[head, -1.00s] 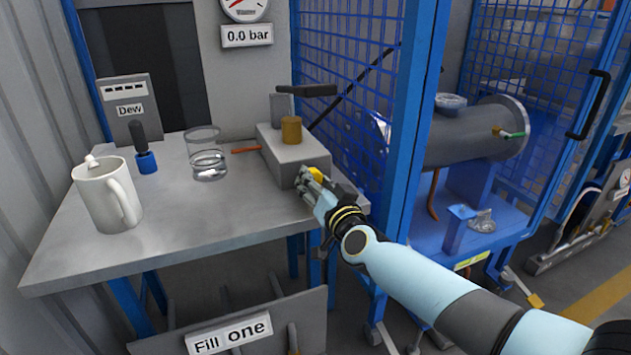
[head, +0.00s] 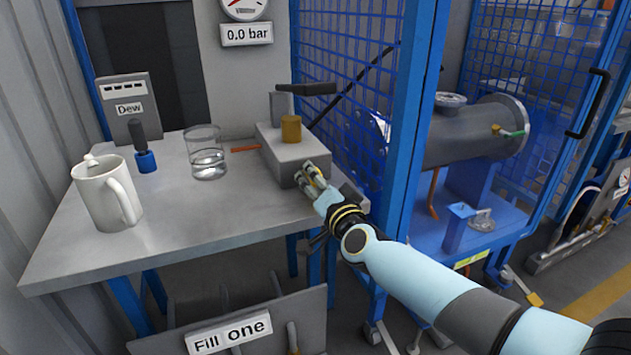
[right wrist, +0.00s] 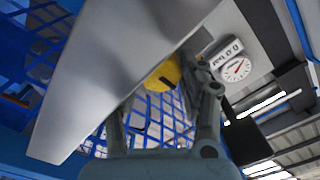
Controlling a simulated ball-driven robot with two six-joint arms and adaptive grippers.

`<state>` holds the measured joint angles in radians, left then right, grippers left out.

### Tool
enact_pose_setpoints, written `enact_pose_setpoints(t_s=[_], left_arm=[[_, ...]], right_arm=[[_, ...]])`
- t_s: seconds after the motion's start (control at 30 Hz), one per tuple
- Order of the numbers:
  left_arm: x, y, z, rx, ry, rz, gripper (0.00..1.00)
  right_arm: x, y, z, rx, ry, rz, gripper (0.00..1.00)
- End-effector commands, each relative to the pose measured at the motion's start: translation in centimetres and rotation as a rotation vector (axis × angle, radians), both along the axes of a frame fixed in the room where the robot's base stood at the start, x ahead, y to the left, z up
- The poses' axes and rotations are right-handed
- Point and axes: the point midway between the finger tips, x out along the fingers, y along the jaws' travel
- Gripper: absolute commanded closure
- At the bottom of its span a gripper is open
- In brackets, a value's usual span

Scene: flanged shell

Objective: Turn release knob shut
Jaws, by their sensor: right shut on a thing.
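The yellow release knob (right wrist: 163,76) is on the front of the grey block (head: 283,166), at the right end of the bench. My right gripper (head: 311,174) reaches it from the front right and is shut on it. In the right wrist view the knob sits between the two grey fingers (right wrist: 165,100), with a dark mark on its face. In the head view the fingers mostly hide the knob, so its turn angle is hard to read there. My left gripper is not in view.
On the bench (head: 185,235) stand a white mug (head: 104,195), a glass (head: 206,155) with clear liquid, a blue-based black handle (head: 143,150) and a Dew box (head: 127,105). A brass cylinder (head: 291,129) tops the block. The gauge sign (head: 246,34) reads 0.0 bar. Blue mesh stands right.

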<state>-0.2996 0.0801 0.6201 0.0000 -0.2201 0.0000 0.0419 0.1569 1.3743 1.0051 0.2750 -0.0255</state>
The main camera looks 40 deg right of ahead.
Motion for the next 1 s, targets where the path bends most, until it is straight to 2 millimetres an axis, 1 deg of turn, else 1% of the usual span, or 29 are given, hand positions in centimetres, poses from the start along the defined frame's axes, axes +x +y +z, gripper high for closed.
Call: enact_pose_setpoints(t_s=[0.17,0.2,0.37,0.83,0.93,1.0], left_arm=[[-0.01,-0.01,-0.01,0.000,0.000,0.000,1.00],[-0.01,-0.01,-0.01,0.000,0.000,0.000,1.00],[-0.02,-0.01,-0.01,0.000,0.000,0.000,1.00],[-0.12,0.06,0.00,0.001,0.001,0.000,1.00],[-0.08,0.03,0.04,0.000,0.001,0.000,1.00],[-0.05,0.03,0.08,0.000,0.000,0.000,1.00]], right_arm=[[-0.07,0.03,-0.15,0.003,0.002,0.000,0.92],[-0.07,0.03,-0.15,0.003,0.002,0.000,0.57],[-0.05,0.02,-0.11,0.001,0.002,0.001,0.36],[-0.05,0.01,-0.13,-0.009,0.005,0.000,0.36],[-0.05,0.01,-0.11,-0.058,0.017,0.000,0.36],[-0.04,0.03,-0.08,-0.122,0.032,0.000,0.36]])
